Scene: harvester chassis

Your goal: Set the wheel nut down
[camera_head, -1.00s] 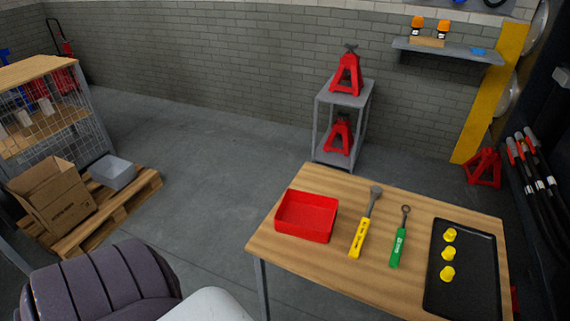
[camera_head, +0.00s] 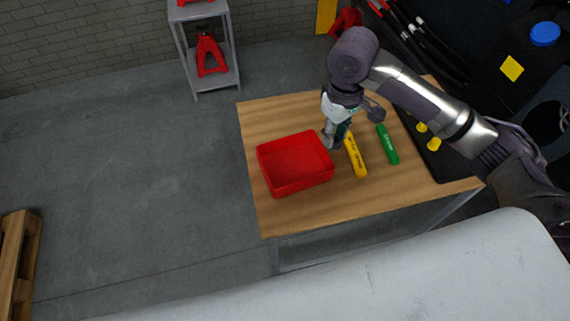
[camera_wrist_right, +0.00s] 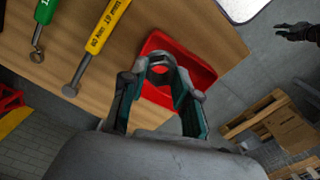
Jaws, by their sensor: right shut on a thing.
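My right gripper (camera_head: 330,138) is over the table at the right rim of the red bin (camera_head: 295,182), beside the yellow-handled tool (camera_head: 356,158). In the right wrist view its two fingers (camera_wrist_right: 158,75) are closed on a small grey ring-like piece, which I take to be the wheel nut (camera_wrist_right: 160,58); the bin (camera_wrist_right: 205,72) shows behind it. The nut cannot be made out in the head view. A dark gripper, apparently my left one (camera_wrist_right: 299,32), shows at the upper right of the wrist view, away from the table; its jaws are unclear.
The green-handled tool (camera_head: 388,145) lies right of the yellow one. The black tray (camera_head: 448,172) with yellow caps (camera_head: 434,144) is partly under my right arm. The wooden table (camera_head: 330,215) is clear in front of the bin. A grey stand (camera_head: 218,82) stands behind.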

